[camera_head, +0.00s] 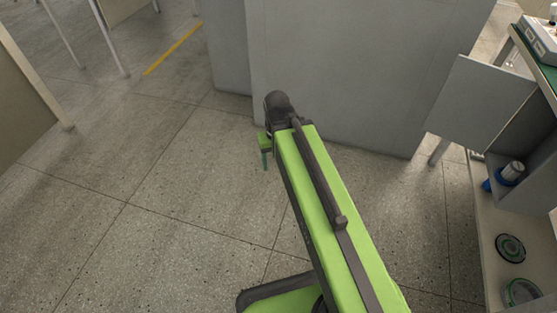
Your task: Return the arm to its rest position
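My green arm reaches from the bottom right up to the middle of the head view. My gripper (265,158) shows only in part at the arm's far end, beside the dark wrist joint. A small green piece and a thin teal tip point down over the floor. I cannot tell whether its fingers are open or shut. No object shows at the gripper.
A grey cabinet (340,70) stands just beyond the arm's end. At right is a shelf unit (482,225) with a blue and silver part (510,172) and round parts (510,247). A beige panel (22,105) stands at left. The tiled floor (160,200) between is clear.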

